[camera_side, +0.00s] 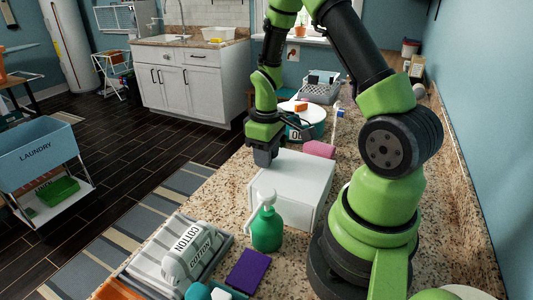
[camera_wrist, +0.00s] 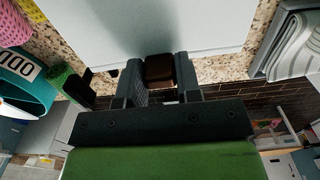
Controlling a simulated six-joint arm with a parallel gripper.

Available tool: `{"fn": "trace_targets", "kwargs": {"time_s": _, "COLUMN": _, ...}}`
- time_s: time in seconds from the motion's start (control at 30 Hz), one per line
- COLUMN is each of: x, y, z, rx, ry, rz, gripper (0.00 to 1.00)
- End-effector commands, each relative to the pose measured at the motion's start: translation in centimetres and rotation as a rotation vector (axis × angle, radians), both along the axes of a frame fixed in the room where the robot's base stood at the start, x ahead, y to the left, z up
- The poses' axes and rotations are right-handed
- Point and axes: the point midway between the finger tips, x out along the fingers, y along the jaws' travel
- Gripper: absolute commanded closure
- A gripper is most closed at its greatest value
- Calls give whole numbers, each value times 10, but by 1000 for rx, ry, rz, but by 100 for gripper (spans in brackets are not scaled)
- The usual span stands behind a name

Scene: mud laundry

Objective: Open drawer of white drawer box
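The white drawer box (camera_side: 291,188) stands on the granite counter in the side view, in front of my arm's base. Its pale surface (camera_wrist: 165,25) fills the top of the wrist view. My gripper (camera_side: 265,158) points down at the box's left edge. In the wrist view, my gripper's two fingers (camera_wrist: 160,78) are close together, one on each side of a small dark brown handle (camera_wrist: 159,69) at the box's edge. The handle fills the gap between them. The drawer front is mostly hidden from the side view, and no opened drawer shows.
A pink item (camera_side: 319,149) and a teal tub (camera_side: 309,127) are behind. Open floor lies left of the counter.

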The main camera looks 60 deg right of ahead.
Motion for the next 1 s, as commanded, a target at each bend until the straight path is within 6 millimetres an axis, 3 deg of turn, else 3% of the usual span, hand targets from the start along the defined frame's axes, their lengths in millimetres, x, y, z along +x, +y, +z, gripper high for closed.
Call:
{"fn": "trace_targets", "kwargs": {"time_s": 0.03, "x": 0, "y": 0, "z": 0, "rx": 0, "ry": 0, "rz": 0, "gripper": 84}}
{"fn": "trace_targets", "kwargs": {"time_s": 0.1, "x": 0, "y": 0, "z": 0, "rx": 0, "ry": 0, "rz": 0, "gripper": 100}}
{"fn": "trace_targets", "kwargs": {"time_s": 0.33, "x": 10, "y": -1, "z": 0, "rx": -1, "ry": -2, "rz": 2, "gripper": 100}}
{"fn": "trace_targets", "kwargs": {"time_s": 0.8, "x": 98, "y": -2, "z": -1, "rx": -3, "ry": -3, "rz": 3, "gripper": 100}}
{"fn": "trace_targets", "kwargs": {"time_s": 1.0, "x": 122, "y": -2, "z": 0, "rx": -3, "ry": -2, "rz": 1, "gripper": 100}}
